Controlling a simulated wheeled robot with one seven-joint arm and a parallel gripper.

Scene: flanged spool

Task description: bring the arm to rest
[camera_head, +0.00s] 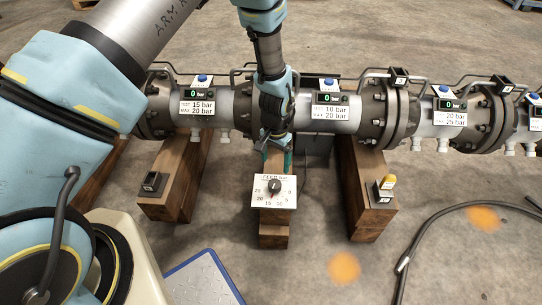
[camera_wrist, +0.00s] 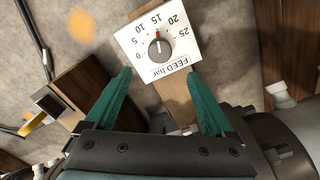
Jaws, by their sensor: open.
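My gripper (camera_head: 275,147) hangs in front of the pipe spool, above the middle wooden beam. In the wrist view its two green fingers (camera_wrist: 165,98) stand wide apart with nothing between them. The feed dial plate (camera_head: 273,190) is white with a dark knob, mounted on the middle beam. The dial also shows in the wrist view (camera_wrist: 180,35), just beyond the fingertips and apart from them. My arm reaches down from the top of the head view. It hides part of the spool (camera_head: 335,112) behind it.
Flanges (camera_head: 403,108), thin tubes and gauges reading 0 line the spool. A black hose (camera_head: 425,225) lies on the floor at right. The floor in front is mostly clear.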

